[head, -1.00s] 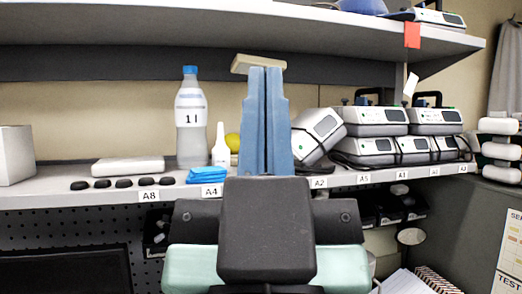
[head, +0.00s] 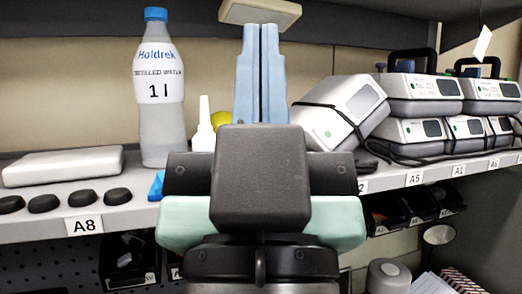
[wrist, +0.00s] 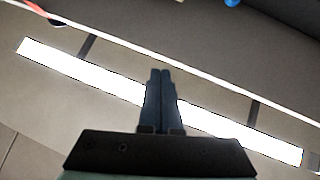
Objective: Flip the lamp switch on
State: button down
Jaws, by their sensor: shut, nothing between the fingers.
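My gripper (head: 260,28) is shut and empty, with its two blue fingers pointing up. In the head view its tips are just below a pale beige block (head: 260,12) under the upper shelf. I cannot tell whether this block is the lamp switch, or whether the tips touch it. In the wrist view the dark fingers (wrist: 160,72) overlap a long bright white strip (wrist: 85,72), which looks like a lamp bar. No switch lever can be made out clearly.
A water bottle (head: 160,90) and a small white bottle (head: 203,125) stand left of my gripper. Several infusion pumps (head: 420,87) are stacked on the right; one (head: 340,110) leans beside my fingers. A flat white box (head: 62,165) lies at left. The shelf edge (head: 140,208) runs below.

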jog(key=w+d+f+n+g+y+p, duration=0.2)
jog(key=w+g+p, duration=0.4)
jog(key=g+p, duration=0.8)
jog(key=shift+d+f+n+y, duration=0.45)
jog(key=shift+n+y, duration=0.35)
jog(key=shift+y, duration=0.3)
jog(key=shift+w+a, duration=0.1)
jog(key=shift+w, duration=0.05)
jog(key=p+x, duration=0.3)
jog(key=x, duration=0.7)
jog(key=shift+a, duration=0.1)
notch_tip(320, 180, down, 2)
jog(key=shift+f+p, duration=0.15)
jog(key=shift+p, duration=0.25)
jog(key=shift+s+f, duration=0.15)
jog(key=shift+f, duration=0.35)
jog(key=shift+s+f, duration=0.2)
jog(key=shift+f, duration=0.25)
